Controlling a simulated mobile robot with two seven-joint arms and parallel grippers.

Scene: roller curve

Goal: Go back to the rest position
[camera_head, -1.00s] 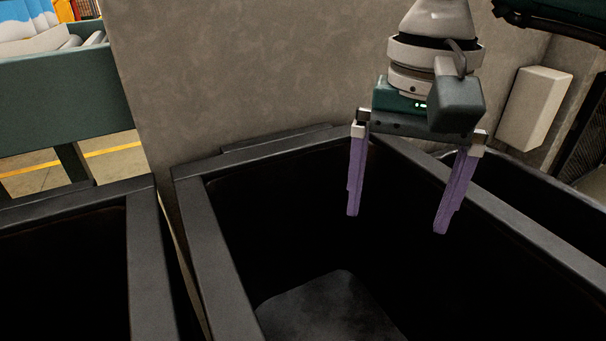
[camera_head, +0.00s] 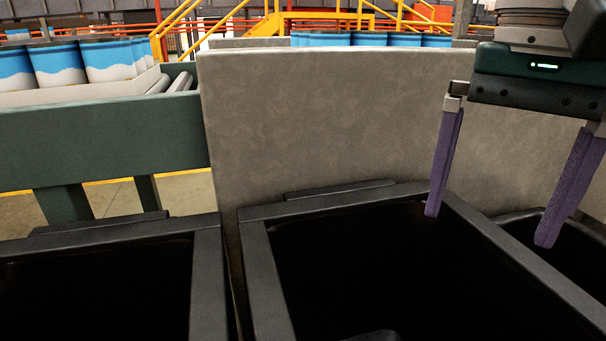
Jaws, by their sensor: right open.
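My right gripper (camera_head: 493,218) is at the upper right of the head view. Its two purple fingers point down and stand wide apart, with nothing between them. It is above the right part of the middle black bin (camera_head: 334,206), near that bin's right rim. My left gripper is not in view.
Another black bin (camera_head: 207,281) stands at the left, and part of a third bin (camera_head: 515,216) shows at the right. A grey panel (camera_head: 320,125) rises behind the bins. At the back left, a green conveyor frame (camera_head: 100,140) carries blue-and-white containers (camera_head: 107,60). Orange railings (camera_head: 325,16) stand farther back.

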